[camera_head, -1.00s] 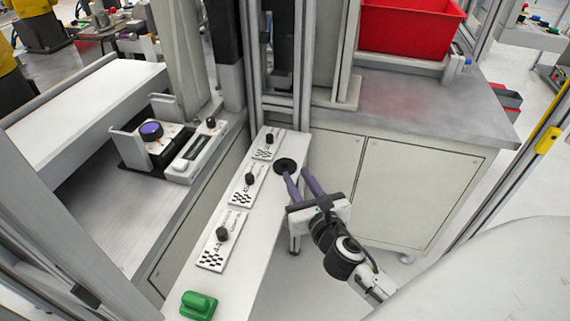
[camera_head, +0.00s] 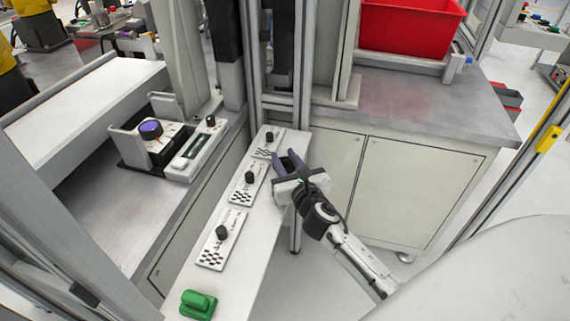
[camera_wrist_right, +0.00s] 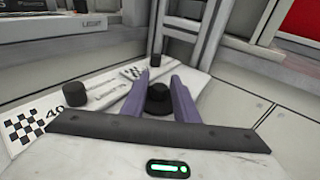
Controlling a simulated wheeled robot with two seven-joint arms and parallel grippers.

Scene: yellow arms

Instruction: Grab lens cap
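The lens cap appears to be the black round piece (camera_wrist_right: 158,98) between my right fingers in the right wrist view. It is at the far end of the narrow white shelf (camera_head: 245,262). In the head view my fingers mostly hide it. My right gripper (camera_head: 287,157), with two purple fingers, reaches over the shelf's right edge from the lower right. The same gripper (camera_wrist_right: 160,78) shows its fingers apart in the wrist view, one on each side of the cap. Whether they touch it I cannot tell. My left gripper is out of view.
Several black knobs on white checkered plates line the shelf, one being the near knob (camera_head: 222,232). A green block (camera_head: 198,304) lies at the shelf's near end. A metal post (camera_head: 304,70) stands behind. A red bin (camera_head: 410,28) sits on the cabinet at right.

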